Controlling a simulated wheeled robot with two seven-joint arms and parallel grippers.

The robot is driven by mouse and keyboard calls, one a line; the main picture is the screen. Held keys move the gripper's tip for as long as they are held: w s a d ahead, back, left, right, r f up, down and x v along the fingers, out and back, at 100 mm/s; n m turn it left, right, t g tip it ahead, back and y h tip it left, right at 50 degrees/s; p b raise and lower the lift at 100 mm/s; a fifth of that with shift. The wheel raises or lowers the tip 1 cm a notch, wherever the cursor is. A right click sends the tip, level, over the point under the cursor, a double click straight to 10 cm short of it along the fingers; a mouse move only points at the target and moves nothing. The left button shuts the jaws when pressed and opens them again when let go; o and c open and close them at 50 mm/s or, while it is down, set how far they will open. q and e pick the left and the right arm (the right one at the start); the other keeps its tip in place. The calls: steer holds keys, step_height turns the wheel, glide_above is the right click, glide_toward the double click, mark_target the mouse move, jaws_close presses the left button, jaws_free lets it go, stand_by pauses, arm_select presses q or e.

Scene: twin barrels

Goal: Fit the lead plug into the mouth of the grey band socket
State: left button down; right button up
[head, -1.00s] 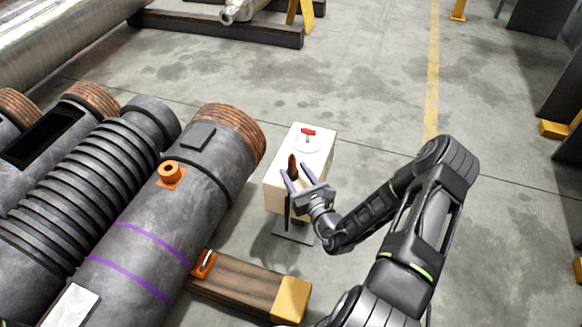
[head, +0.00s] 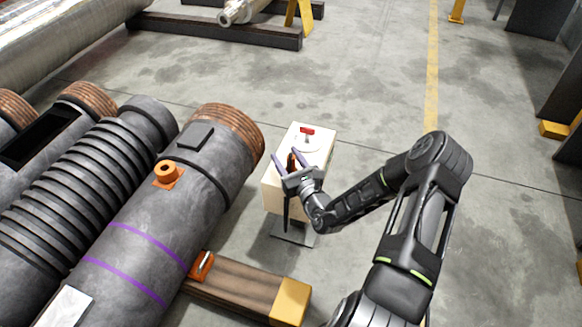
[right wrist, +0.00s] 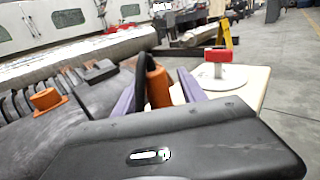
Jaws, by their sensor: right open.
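The lead plug (head: 291,160), orange with a black part beside it, stands upright at the cream box's near left edge. It also shows in the right wrist view (right wrist: 158,86). My right gripper (head: 287,154) is open, its two purple fingers on either side of the plug; I cannot tell whether they touch it. An orange ring-shaped socket (head: 167,170) with a dark mouth, which I take for the grey band socket, sits on the near grey barrel by a dark grey band, left of my gripper. It also shows in the right wrist view (right wrist: 46,100). My left gripper is not in view.
The cream box (head: 318,150) carries a red handle (head: 307,131) on a white disc. A wooden beam (head: 240,285) juts out below. Floor behind the box is clear.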

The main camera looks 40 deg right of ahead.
steer(key=shift+c, duration=0.6)
jaws_close()
stand_by(0.3)
